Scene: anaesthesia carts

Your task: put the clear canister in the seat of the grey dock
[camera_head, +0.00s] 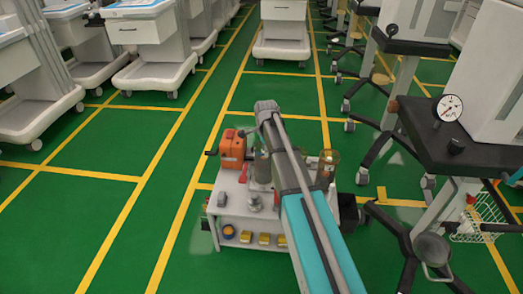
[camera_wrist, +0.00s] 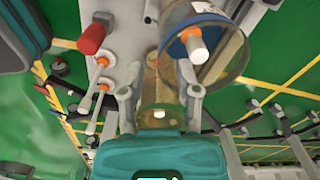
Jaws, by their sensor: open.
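In the wrist view, my gripper (camera_wrist: 160,97) is open, with one finger on each side of a see-through amber-tinted body (camera_wrist: 152,75). I cannot tell whether the fingers touch it. A larger clear cylinder (camera_wrist: 236,62) with a blue ring and an orange-collared white stub stands just right of the fingers. In the head view, a clear amber-tinted canister (camera_head: 328,160) stands at the right of the small cart, beside my arm. My arm hides the gripper and the cart's middle there. I cannot pick out the grey dock's seat for certain.
The small white cart (camera_head: 232,226) carries an orange device (camera_head: 232,146), a grey-green cylinder (camera_head: 262,168) and a small metal piece (camera_head: 253,202). A dark-topped stand with a gauge (camera_head: 448,108) is close on the right. Green floor is free to the left.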

